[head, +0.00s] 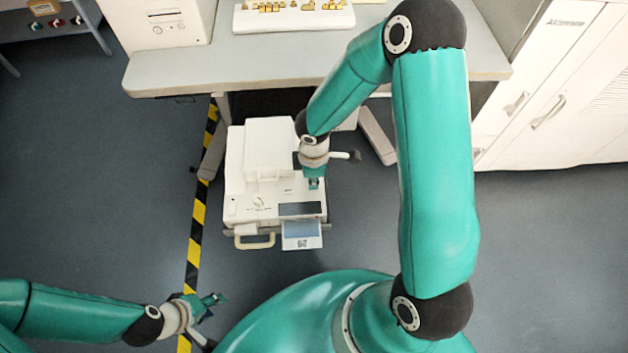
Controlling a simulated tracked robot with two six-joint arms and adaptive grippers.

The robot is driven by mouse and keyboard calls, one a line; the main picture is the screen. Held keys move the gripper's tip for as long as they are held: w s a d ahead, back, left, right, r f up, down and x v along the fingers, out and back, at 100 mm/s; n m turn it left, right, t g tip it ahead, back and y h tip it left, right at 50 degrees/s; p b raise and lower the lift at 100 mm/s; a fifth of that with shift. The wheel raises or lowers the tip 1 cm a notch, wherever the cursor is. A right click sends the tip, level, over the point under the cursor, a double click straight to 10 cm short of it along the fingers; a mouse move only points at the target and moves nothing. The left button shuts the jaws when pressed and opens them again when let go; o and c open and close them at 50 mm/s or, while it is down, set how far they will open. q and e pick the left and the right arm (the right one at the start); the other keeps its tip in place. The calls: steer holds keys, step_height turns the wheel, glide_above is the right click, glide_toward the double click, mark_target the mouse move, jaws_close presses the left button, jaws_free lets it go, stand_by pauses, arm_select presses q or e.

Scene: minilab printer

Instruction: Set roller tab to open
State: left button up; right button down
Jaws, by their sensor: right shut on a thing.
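The white printer (268,150) stands below the desk's front edge, with a dark panel and a blue-grey screen on its near side. My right gripper (314,184) reaches down to the right part of the printer's top, just behind the dark panel. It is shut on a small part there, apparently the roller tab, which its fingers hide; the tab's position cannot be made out. My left gripper (213,300) is at the lower left, away from the printer and empty as far as I can see. Its finger opening is unclear.
A desk (270,62) runs behind the printer, bearing a white device (160,22) and a white tray (290,18) of brass-coloured pieces. White cabinets (560,90) stand at the right. Yellow-black tape (197,220) marks the floor left of the printer. The floor around is clear.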

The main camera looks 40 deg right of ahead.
steer(key=c, duration=1.3)
jaws_free()
step_height(320, 180, up, 12)
